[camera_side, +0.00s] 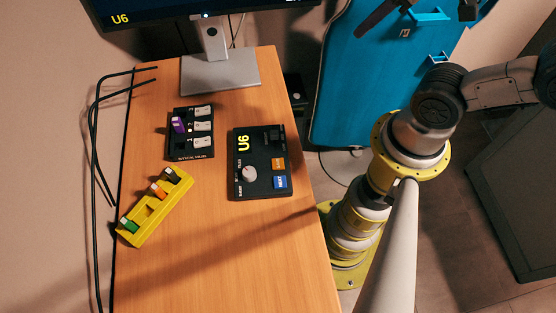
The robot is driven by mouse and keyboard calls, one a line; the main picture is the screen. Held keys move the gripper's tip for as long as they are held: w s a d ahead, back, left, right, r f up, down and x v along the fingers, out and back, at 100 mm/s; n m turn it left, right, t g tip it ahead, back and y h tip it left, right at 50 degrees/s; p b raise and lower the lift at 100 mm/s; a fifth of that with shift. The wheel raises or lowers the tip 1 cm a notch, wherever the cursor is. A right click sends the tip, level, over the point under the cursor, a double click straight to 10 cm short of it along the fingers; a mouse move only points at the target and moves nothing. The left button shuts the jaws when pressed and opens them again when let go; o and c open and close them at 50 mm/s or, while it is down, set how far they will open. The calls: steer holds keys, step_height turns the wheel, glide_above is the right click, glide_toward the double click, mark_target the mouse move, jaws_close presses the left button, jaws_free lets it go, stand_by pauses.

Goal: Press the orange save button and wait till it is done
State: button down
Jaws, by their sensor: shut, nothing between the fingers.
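The orange button (278,164) is on the right side of a black control box (262,190) on the wooden desk. A blue button (280,182) is just below it, and a pale round knob (249,173) is to its left. A yellow "U6" (243,143) shows on the box.
A black hub (190,154) with a purple stick (178,125) stands left of the box. A yellow holder (151,222) with several small sticks is nearer. A monitor (150,8) also shows "U6". Cables (94,150) hang at left. The desk front (230,270) is clear.

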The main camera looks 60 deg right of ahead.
steer(key=w+a+n+t+y, duration=0.2)
steer(key=w+a+n+t, duration=0.15)
steer(key=w, duration=0.25)
steer(key=w+a+n+t+y, duration=0.1)
steer(key=w+a+n+t, duration=0.1)
steer(key=w+a+n, duration=0.3)
steer(key=s+a+f+n+g, duration=0.1)
steer(key=s+a+f+n, duration=0.1)
steer(key=f, duration=0.3)
steer(key=s+a+f+n+g, duration=0.1)
steer(key=a+f+n, duration=0.1)
steer(key=f, duration=0.3)
steer(key=s+a+f+n+g+y, duration=0.1)
steer(key=s+a+f+n, duration=0.1)
steer(key=a+f, duration=0.2)
steer(key=shift+s+f, duration=0.3)
steer(key=shift+f, duration=0.7)
steer(key=shift+a, duration=0.1)
